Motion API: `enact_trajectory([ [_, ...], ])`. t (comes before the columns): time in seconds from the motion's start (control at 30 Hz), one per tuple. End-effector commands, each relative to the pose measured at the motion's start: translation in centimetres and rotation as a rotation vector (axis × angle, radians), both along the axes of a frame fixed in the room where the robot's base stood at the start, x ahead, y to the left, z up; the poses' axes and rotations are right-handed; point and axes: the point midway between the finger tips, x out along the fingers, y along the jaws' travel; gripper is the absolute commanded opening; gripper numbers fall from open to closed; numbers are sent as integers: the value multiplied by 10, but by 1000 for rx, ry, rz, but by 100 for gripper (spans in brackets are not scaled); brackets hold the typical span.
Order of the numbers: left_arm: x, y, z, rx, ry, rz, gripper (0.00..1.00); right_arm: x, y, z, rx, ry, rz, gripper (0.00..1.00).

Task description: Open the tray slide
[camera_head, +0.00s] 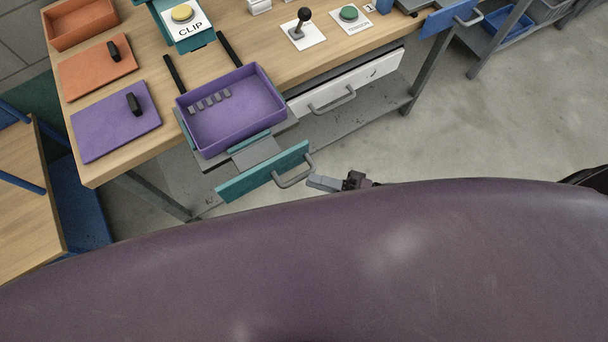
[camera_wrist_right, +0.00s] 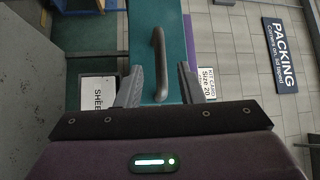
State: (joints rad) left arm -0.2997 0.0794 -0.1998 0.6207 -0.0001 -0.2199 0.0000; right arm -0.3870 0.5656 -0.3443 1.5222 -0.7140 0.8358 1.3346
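The tray slide's teal front panel (camera_head: 262,172) with its grey bar handle (camera_head: 294,173) stands out beyond the bench's front edge. A purple tray (camera_head: 232,110) holding several small grey pieces sits on the slide behind the panel. My right gripper (camera_head: 322,183) is just to the right of the handle, partly hidden by my own body. In the right wrist view its two grey fingers (camera_wrist_right: 159,88) are apart, with the dark handle (camera_wrist_right: 159,50) between them in the picture and the teal panel (camera_wrist_right: 150,70) beyond. I cannot tell whether they touch it. My left gripper is not in view.
A white drawer (camera_head: 345,85) with a handle is under the bench to the right of the slide. A purple lid (camera_head: 100,125), an orange lid (camera_head: 90,70) and an orange tray (camera_head: 80,20) lie on the bench's left. Open floor (camera_head: 490,120) is at the right.

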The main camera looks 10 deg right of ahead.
Motion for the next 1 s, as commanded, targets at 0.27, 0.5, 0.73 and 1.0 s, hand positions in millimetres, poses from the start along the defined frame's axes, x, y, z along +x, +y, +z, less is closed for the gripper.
enact_trajectory([
  [0.27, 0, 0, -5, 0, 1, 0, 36, -14, -27, -4, 0, 0, 1, 34],
  [0.5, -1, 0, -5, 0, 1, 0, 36, -15, -29, -4, 1, -1, 1, 34],
  [0.73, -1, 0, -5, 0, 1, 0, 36, -14, -29, -4, 1, -1, 1, 34],
  [1.0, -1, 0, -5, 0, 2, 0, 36, -4, -36, -37, -122, -31, -77, 34],
])
